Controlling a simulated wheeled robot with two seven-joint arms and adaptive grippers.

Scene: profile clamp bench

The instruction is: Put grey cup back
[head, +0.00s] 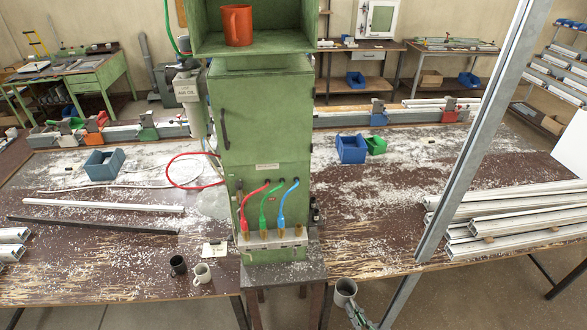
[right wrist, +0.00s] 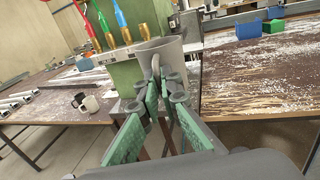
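The grey cup (head: 345,288) is in the air in front of the table's front edge, right of the green cabinet's foot, in the head view. My right gripper (head: 355,309) is just below it in the picture. In the right wrist view the grey cup (right wrist: 152,55) is at the fingertips of my right gripper (right wrist: 163,88), whose green-padded fingers are shut on its handle side. The cup looks roughly upright. My left gripper is not in view.
A black cup (head: 178,265) and a white cup (head: 202,273) stand on the left table. An orange cup (head: 237,25) stands in the green cabinet's (head: 260,120) upper opening. Coloured hoses with brass nozzles (head: 264,234) hang on its front. A metal post (head: 480,140) slants up at right.

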